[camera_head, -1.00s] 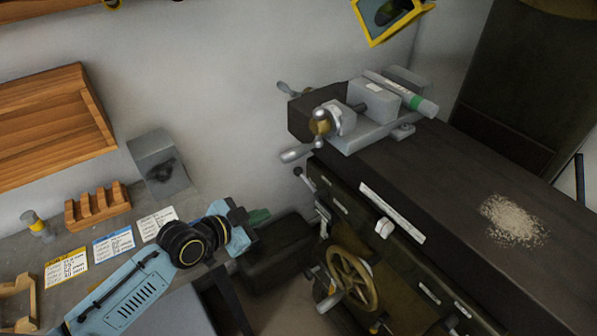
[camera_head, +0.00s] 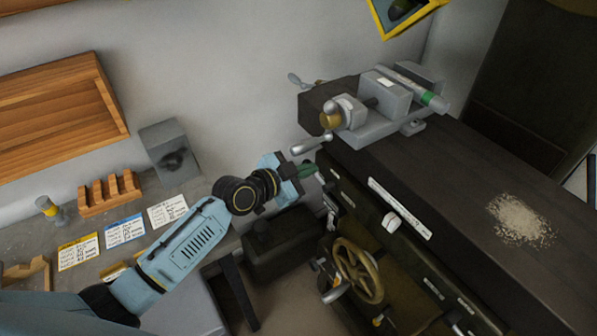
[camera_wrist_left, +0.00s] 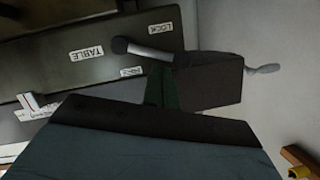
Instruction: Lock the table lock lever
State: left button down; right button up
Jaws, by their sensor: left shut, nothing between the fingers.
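The table lock lever (camera_wrist_left: 150,52) has a silver shaft and a black knob. It shows in the left wrist view beside the upside-down TABLE label (camera_wrist_left: 87,53) and LOCK label (camera_wrist_left: 159,27). My left gripper (camera_head: 307,170) is at the front of the machine, near the table's left end. Its green fingers (camera_wrist_left: 158,86) are shut and empty, with tips close to the lever's shaft; I cannot tell whether they touch. In the head view the gripper hides most of the lever. My right gripper is not in view.
The machine table (camera_head: 470,180) carries a grey vise (camera_head: 385,105) and a pile of chips (camera_head: 520,220). A silver crank handle (camera_head: 311,145) sticks out just above my gripper. A brass handwheel (camera_head: 358,270) is below. A bench with cards (camera_head: 125,231) stands at left.

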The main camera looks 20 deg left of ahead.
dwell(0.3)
pick_arm(q)
jog(key=f+n+b, duration=0.1)
jog(key=b, duration=0.1)
jog(key=w+a+f+n+g+h+b, duration=0.1)
jog(key=n+b, duration=0.1)
jog(key=b, duration=0.1)
jog(key=shift+n, duration=0.3)
jog(key=shift+a, duration=0.15)
